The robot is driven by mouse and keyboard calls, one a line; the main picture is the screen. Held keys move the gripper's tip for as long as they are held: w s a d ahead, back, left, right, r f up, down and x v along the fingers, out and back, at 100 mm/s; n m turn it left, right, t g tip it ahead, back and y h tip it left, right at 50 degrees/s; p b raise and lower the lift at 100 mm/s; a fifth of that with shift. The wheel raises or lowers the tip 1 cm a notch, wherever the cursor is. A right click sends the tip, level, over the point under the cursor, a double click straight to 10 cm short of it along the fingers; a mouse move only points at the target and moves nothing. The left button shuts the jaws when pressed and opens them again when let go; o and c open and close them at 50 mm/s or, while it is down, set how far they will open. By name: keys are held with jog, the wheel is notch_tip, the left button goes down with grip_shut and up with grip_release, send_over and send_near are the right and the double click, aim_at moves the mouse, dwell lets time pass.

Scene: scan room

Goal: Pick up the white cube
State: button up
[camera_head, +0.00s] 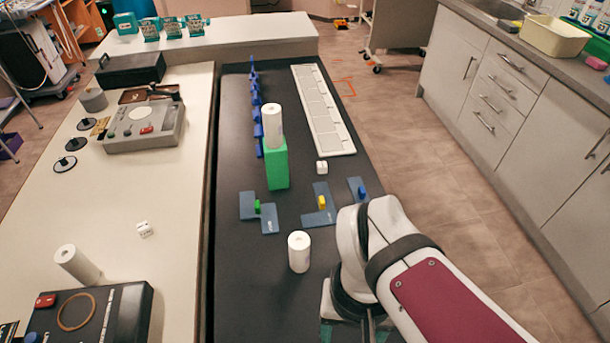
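Two small white cubes with dark marks on them are in view. One white cube (321,167) sits on the black table, just right of the green block and near the lower end of the pale tray. The other white cube (144,229) sits on the cream table at the left. Both stand clear, with nothing touching them that I can see. My arm reaches in from the lower right, with its white joint over the black table's right side, nearer the camera than both cubes. I cannot make out the gripper's fingers in this view.
A white cylinder (273,126) stands on the green block (277,168); another white cylinder (299,252) stands beside my arm. Blue-grey plates (318,219) with coloured pegs lie between. Several blue pieces (257,112) line the left. The long pale tray (327,126) lies behind.

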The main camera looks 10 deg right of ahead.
jog(key=a, duration=0.1)
jog(key=a+m+y, duration=0.1)
jog(key=s+a+m, duration=0.1)
jog(key=shift+r+t+y, duration=0.25)
jog(key=shift+t+y, duration=0.05)
jog(key=shift+y, duration=0.1)
jog(key=shift+o, duration=0.5)
